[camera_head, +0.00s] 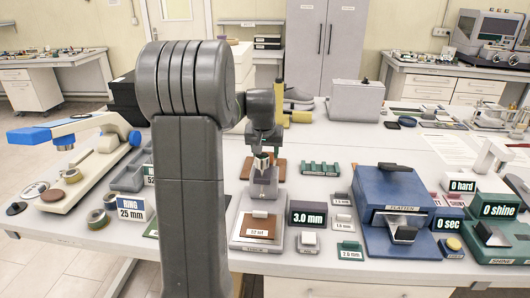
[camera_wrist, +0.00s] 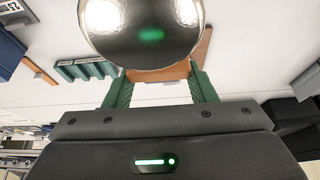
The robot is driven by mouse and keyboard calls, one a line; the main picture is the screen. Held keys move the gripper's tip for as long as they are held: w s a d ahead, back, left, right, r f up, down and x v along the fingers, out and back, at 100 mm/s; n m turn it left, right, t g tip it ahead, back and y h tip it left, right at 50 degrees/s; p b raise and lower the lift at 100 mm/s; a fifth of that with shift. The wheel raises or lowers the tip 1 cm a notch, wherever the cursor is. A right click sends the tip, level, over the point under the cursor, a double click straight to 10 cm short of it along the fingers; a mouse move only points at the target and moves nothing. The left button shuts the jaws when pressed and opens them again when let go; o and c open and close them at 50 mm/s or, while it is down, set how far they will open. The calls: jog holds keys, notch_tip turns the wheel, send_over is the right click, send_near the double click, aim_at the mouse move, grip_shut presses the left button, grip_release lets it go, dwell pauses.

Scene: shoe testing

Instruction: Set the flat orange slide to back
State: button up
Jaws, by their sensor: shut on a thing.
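My gripper (camera_head: 263,160) hangs over the pale table, above and behind a grey tester with a brown pad (camera_head: 258,229). In the wrist view its two green fingers (camera_wrist: 160,82) are shut on a flat orange-brown piece, which appears to be the orange slide (camera_wrist: 158,75). A big shiny metal dome (camera_wrist: 142,30) covers the fingertips and much of the piece, so its far end and exact position are hidden. In the head view my arm and gripper hide most of it. A brown board (camera_head: 280,170) shows on the table behind the gripper.
A blue press (camera_head: 400,205) and small labelled blocks stand to the right. A green slotted rack (camera_head: 320,168) is close on the right; it also shows in the wrist view (camera_wrist: 88,68). A 3.0 mm display (camera_head: 307,215) stands beside the tester. Bare table lies behind the rack.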

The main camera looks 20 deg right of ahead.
jog(key=o, duration=1.4)
jog(key=shift+f, duration=0.1)
jog(key=b+v, duration=0.1)
jog(key=v, duration=1.3)
jog(key=shift+w, duration=0.1)
